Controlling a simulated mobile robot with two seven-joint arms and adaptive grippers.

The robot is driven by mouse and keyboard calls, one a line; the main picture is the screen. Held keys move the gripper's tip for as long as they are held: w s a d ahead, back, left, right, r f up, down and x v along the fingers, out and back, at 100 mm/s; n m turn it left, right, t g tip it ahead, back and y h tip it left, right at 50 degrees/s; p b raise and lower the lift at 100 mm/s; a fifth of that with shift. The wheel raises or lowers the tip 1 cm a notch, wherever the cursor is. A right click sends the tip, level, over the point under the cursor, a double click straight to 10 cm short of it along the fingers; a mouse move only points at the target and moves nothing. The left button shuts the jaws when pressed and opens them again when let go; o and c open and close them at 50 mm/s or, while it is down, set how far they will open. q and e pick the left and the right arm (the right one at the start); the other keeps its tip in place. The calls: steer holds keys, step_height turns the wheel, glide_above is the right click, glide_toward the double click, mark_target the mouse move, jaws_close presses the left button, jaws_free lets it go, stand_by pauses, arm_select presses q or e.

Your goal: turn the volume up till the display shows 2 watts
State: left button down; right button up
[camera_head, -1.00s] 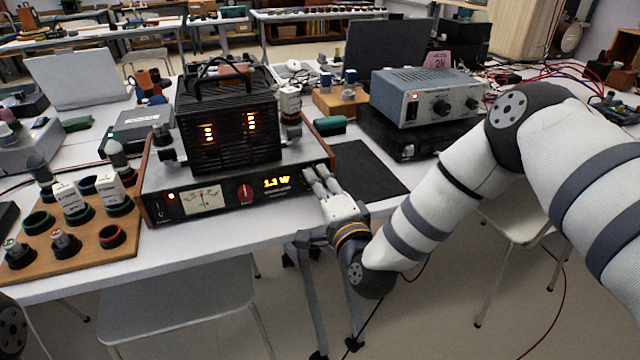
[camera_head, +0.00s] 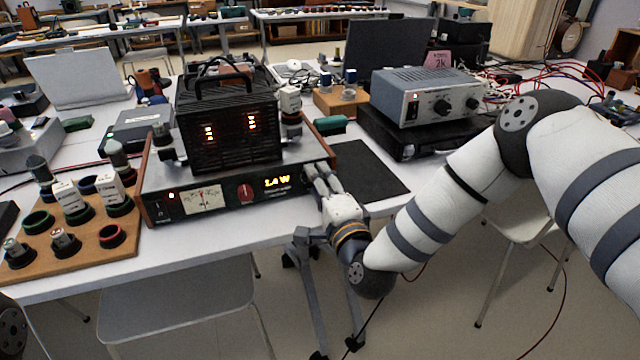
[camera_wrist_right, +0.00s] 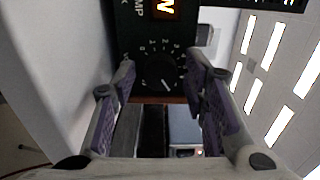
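The amplifier (camera_head: 215,200) is a dark box with wooden sides on the table. Its lit display (camera_head: 277,182) appears to read 1.4 W. The dark volume knob (camera_wrist_right: 162,70) shows in the right wrist view, with a pale pointer line and white scale numbers around it. My right gripper (camera_head: 316,170) is at the right end of the amplifier's front. In the wrist view its two fingers (camera_wrist_right: 161,68) stand apart on either side of the knob, with dark panel showing between. Finger contact is not clear. My left gripper is not in view.
A red knob (camera_head: 245,192) and a needle meter (camera_head: 203,200) are on the same panel. A wooden board (camera_head: 75,262) with rings and parts lies at left. A grey instrument (camera_head: 425,95) stands behind at right. A dark mat (camera_head: 365,172) lies right of the amplifier.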

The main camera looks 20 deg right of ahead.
steer(key=s, duration=1.2)
steer(key=shift+d, duration=0.25)
steer(key=s+a+f+n+g+y+p, duration=0.3)
steer(key=s+f+n+g, duration=0.7)
steer(key=s+f, duration=0.6)
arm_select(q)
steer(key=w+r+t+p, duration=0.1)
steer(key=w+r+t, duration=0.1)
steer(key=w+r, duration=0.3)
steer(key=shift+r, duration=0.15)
arm_select(e)
steer(key=s+d+n+g+h, duration=0.1)
steer(key=s+d+n+g, duration=0.2)
steer(key=s, duration=0.9)
steer(key=s+d+f+n+g+h, duration=0.1)
steer(key=s+d+n+g+h, duration=0.1)
steer(key=s+d+n+g, duration=0.2)
steer(key=s+d+g, duration=0.1)
steer(key=s+g, duration=0.2)
steer(key=s, duration=0.5)
steer(key=shift+s+f+h, duration=0.2)
steer(key=shift+s+h, duration=0.1)
steer(key=shift+s, duration=0.1)
